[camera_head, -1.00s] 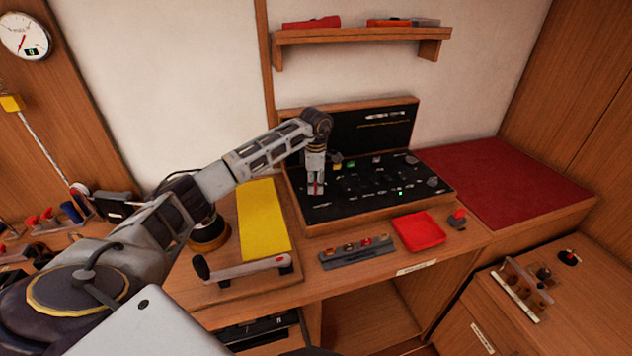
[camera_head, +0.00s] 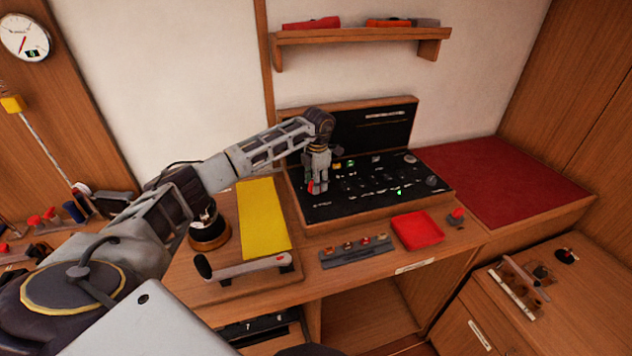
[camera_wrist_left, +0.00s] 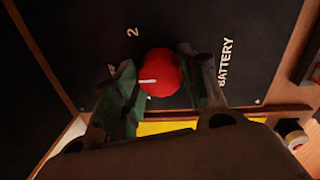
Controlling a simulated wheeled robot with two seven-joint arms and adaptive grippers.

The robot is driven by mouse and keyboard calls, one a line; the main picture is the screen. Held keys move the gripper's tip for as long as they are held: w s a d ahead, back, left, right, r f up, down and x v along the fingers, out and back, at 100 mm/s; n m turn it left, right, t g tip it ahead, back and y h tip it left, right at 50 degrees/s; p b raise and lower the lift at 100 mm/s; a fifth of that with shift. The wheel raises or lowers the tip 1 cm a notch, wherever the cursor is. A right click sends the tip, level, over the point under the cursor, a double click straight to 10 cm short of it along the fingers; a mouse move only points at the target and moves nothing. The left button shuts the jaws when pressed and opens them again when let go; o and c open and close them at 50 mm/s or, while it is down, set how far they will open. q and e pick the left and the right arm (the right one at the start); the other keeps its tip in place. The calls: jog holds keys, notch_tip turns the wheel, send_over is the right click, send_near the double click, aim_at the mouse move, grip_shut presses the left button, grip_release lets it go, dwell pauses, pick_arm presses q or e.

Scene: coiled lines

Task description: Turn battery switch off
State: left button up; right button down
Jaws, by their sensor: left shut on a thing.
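The red battery switch knob (camera_wrist_left: 160,72) sits on the black panel (camera_wrist_left: 215,22) beside the printed word BATTERY in the left wrist view. A short white mark on the knob points toward the left of that view. My left gripper (camera_wrist_left: 160,82) is shut on the knob, with one finger on each side. In the head view my left gripper (camera_head: 318,190) reaches down to the left part of the panel (camera_head: 345,205), and a bit of the red knob (camera_head: 311,186) shows beside its fingers. The labels near the knob are partly hidden by the fingers. My right gripper does not show.
The panel's raised lid (camera_head: 375,128) stands behind the gripper. The red mat (camera_head: 500,185) at right is bare.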

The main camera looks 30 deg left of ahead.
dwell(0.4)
pick_arm(q)
jog(key=o, duration=1)
jog(key=shift+o, duration=0.2)
notch_tip(320, 180, up, 12)
jog(key=shift+s+d, duration=0.15)
jog(key=shift+d, duration=0.2)
dwell(0.4)
